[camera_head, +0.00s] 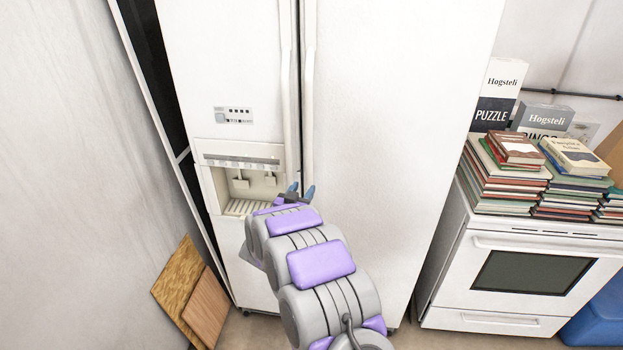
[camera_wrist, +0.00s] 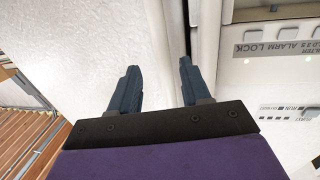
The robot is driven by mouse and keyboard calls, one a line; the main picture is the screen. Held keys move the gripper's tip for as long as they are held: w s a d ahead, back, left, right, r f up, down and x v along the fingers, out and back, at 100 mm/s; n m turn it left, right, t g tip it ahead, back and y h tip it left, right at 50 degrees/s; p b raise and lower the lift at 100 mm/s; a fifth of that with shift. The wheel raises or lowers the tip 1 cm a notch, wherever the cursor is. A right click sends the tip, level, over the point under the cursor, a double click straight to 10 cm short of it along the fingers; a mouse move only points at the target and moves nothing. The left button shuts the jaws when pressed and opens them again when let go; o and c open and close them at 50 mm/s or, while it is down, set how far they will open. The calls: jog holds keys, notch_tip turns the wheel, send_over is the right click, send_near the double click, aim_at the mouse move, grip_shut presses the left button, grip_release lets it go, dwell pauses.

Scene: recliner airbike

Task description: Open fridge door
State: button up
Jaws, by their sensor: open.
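The white two-door fridge (camera_head: 400,110) stands shut in front of me. Its left door (camera_head: 215,60) has a dispenser recess (camera_head: 245,190); its right door (camera_head: 385,180) is plain. Two long upright handles, the left one (camera_head: 286,80) and the right one (camera_head: 309,80), flank the dark middle gap. My gripper (camera_head: 301,189) is open near the lower part of the handles. In the wrist view my gripper (camera_wrist: 160,80) has its fingers apart, with the right door's handle (camera_wrist: 157,35) showing between and beyond the tips. I cannot tell whether they touch it.
A white oven (camera_head: 535,270) stands to the right, with stacks of books (camera_head: 510,165) and boxes (camera_head: 500,90) on top. Wooden boards (camera_head: 190,290) lean by the wall at the left. A blue bin (camera_head: 600,315) is at the lower right.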

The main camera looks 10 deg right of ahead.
aim_at(308, 179)
jog(key=x, duration=0.8)
jog(key=shift+d+b, duration=0.15)
jog(key=shift+b, duration=0.25)
jog(key=shift+a, duration=0.8)
jog(key=shift+c, duration=0.5)
jog(key=shift+s+d, duration=0.1)
jog(key=shift+d, duration=0.35)
jog(key=c, duration=0.5)
jog(key=shift+c, duration=1.3)
jog(key=shift+a, duration=0.1)
grip_shut()
